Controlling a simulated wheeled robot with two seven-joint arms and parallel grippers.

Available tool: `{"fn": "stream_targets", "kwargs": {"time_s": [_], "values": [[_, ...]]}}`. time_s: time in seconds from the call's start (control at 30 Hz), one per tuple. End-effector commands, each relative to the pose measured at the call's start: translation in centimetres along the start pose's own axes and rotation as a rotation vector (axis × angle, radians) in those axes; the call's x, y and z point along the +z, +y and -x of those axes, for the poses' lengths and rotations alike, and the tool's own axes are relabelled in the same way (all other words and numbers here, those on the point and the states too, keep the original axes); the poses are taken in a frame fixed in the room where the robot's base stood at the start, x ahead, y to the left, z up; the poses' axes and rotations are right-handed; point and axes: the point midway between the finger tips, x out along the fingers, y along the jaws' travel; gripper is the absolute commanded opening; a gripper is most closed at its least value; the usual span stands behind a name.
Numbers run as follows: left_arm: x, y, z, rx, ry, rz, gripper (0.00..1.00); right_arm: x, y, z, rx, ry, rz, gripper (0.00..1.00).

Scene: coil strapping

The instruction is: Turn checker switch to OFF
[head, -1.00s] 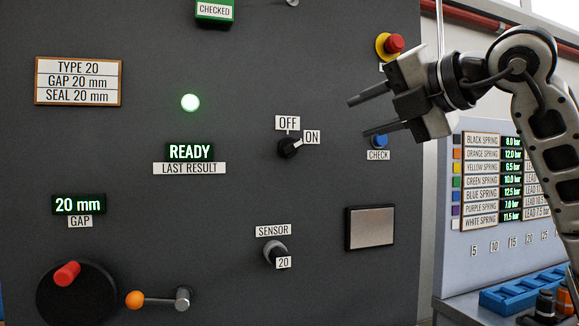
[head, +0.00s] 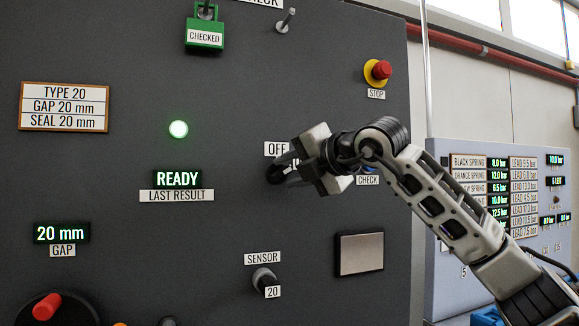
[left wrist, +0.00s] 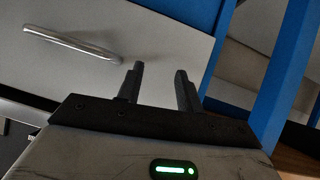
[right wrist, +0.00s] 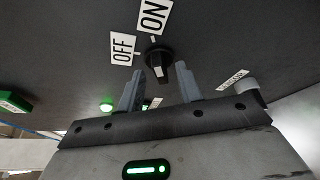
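The checker switch is a black rotary knob (right wrist: 158,62) on the dark panel, with an OFF label (right wrist: 123,48) and an ON label (right wrist: 154,17) beside it in the right wrist view. My right gripper (right wrist: 160,82) is open, its two fingers apart just short of the knob, which shows between and beyond the tips; I cannot tell whether they touch it. My left gripper (left wrist: 160,82) is open and empty, away from the panel.
On the panel are a CHECK label (head: 367,180), a red STOP button (head: 381,69), a SENSOR knob (head: 263,277), a lit READY display (head: 178,178) and a green light (head: 178,129). A pale surface with a metal handle (left wrist: 72,43) is near my left gripper.

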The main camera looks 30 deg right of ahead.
Motion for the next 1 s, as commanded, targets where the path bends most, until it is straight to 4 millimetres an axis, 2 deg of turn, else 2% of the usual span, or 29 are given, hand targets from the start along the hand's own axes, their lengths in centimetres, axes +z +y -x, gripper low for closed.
{"fn": "stream_targets", "kwargs": {"time_s": [0.13, 0.37, 0.4, 0.5, 0.53, 1.0], "values": [[-0.14, -0.07, -0.06, -0.002, 0.000, -0.003, 0.36, -0.05, 0.03, -0.75, 0.000, 0.001, 0.001, 0.35], [-0.32, -0.09, -0.14, -0.002, 0.005, -0.004, 0.36, -0.06, -0.02, -0.82, 0.000, 0.001, 0.000, 0.35], [-0.32, -0.09, -0.14, -0.002, 0.005, -0.004, 0.36, -0.06, -0.02, -0.81, 0.000, 0.001, 0.000, 0.33], [-0.33, -0.08, -0.13, -0.002, 0.005, -0.004, 0.36, -0.05, -0.01, -0.79, 0.000, 0.001, 0.000, 0.05], [-0.33, -0.08, -0.13, -0.002, 0.005, -0.004, 0.36, -0.05, -0.01, -0.79, 0.000, 0.001, 0.000, 0.00], [-0.56, 0.03, 0.31, -0.003, -0.001, -0.006, 0.36, 0.02, 0.20, -0.74, -0.029, 0.001, 0.067, 0.00]]}}
